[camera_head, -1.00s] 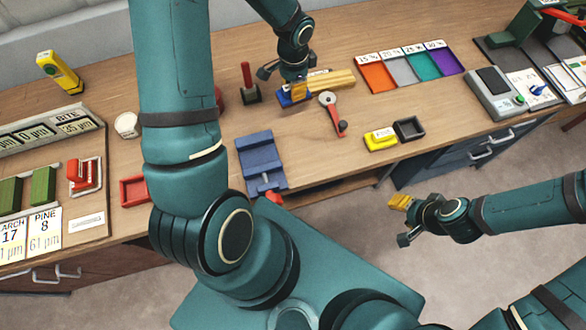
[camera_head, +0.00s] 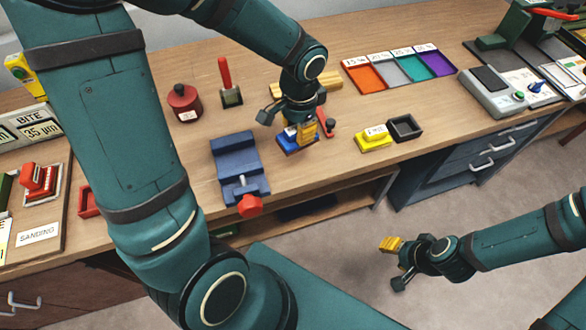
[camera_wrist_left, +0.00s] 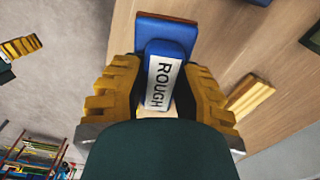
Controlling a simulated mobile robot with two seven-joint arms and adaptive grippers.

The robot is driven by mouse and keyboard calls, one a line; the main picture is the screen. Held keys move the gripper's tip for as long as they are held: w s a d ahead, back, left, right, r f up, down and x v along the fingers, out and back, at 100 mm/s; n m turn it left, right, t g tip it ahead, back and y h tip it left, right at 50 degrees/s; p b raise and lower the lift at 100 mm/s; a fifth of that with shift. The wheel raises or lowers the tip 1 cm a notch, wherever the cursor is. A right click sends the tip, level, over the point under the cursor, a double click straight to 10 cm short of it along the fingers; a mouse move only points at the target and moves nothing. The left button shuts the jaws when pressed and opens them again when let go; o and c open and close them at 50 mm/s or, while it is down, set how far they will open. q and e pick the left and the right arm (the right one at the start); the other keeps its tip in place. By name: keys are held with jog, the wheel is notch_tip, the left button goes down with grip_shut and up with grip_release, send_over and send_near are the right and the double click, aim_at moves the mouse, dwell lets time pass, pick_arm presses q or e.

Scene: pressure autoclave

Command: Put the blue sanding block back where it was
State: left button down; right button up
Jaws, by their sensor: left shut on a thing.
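The blue sanding block (camera_head: 297,140) is over the bench between the vise and the yellow block, near the front edge. My left gripper (camera_head: 300,128) is shut on it from above. In the left wrist view the block (camera_wrist_left: 166,30) shows a blue base and a raised grip labelled ROUGH between the yellow finger pads. I cannot tell whether its base touches the bench. My right gripper (camera_head: 396,262) is open and empty, out over the floor in front of the bench.
A blue vise (camera_head: 235,160) with a red knob stands left of the block. A wooden piece (camera_head: 328,82) lies behind. A red tool (camera_head: 327,125) is partly hidden behind my gripper.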

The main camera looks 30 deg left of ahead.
aim_at(287, 131)
pick_arm(q)
jog(key=shift+s+a+r+m+b, duration=0.25)
jog(key=shift+s+a+r+m, duration=0.1)
jog(key=shift+s+r+m, duration=0.15)
jog(key=shift+s+a+r+m+b, duration=0.25)
jog(key=shift+s+a+r+m, duration=0.1)
jog(key=shift+s+m, duration=0.2)
notch_tip(287, 131, down, 10)
jog(key=b, duration=0.3)
jog(key=shift+s, duration=0.1)
jog(key=shift+r, duration=0.15)
jog(key=shift+f+m+b, duration=0.2)
jog(key=shift+m+b, duration=0.05)
jog(key=shift+b, duration=0.05)
jog(key=c, duration=0.8)
grip_release()
